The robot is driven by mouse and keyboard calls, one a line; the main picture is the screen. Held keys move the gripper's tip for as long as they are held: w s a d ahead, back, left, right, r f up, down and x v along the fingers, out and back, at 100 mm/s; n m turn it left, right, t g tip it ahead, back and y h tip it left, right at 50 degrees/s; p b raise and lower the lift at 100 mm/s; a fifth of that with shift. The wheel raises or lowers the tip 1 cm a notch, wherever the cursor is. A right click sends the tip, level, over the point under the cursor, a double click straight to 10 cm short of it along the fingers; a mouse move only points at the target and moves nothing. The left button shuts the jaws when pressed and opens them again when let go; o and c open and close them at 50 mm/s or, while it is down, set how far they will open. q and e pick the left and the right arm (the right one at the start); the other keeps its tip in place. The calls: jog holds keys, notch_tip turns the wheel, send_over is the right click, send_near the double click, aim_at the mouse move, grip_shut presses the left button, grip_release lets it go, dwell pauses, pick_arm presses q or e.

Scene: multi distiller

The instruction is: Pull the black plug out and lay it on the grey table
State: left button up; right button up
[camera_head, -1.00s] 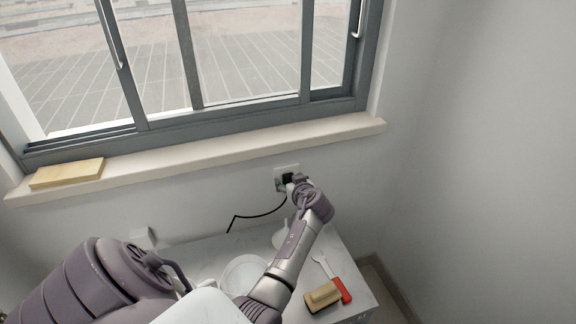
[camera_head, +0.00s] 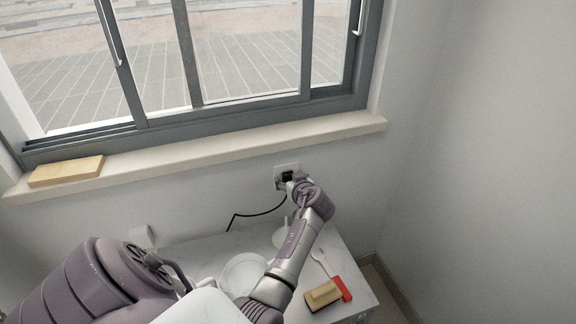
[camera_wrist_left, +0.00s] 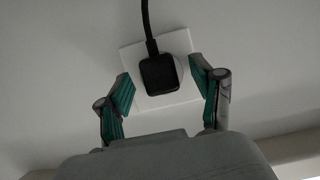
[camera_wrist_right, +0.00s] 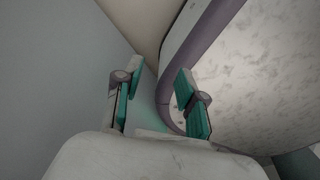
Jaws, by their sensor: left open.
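The black plug (camera_head: 287,176) sits in the white wall socket (camera_head: 279,170) below the window sill. Its black cable hangs down to the left. In the left wrist view the plug (camera_wrist_left: 159,75) is on the white socket plate (camera_wrist_left: 183,42). My left gripper (camera_wrist_left: 166,88) is open, with one finger on each side of the plug and gaps between. In the head view my left gripper (camera_head: 293,184) is at the socket, partly hidden by its wrist. The grey table (camera_head: 349,262) stands below. My right gripper (camera_wrist_right: 158,84) is open and empty in its own wrist view.
A white plate (camera_head: 243,272), a wooden brush (camera_head: 322,295) and a red-handled white tool (camera_head: 342,288) lie on the table. A small white funnel-like object (camera_head: 280,237) stands near my left arm. A yellow block (camera_head: 66,171) lies on the window sill.

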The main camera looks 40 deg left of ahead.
pick_arm(q)
grip_shut()
dwell(0.5)
jog(key=shift+d, duration=0.1)
jog(key=shift+s+d, duration=0.45)
jog(key=shift+d, duration=0.4)
jog(key=shift+s+d, duration=0.45)
jog(key=shift+d, duration=0.4)
jog(key=shift+s+d, duration=0.45)
jog(key=shift+d, duration=0.4)
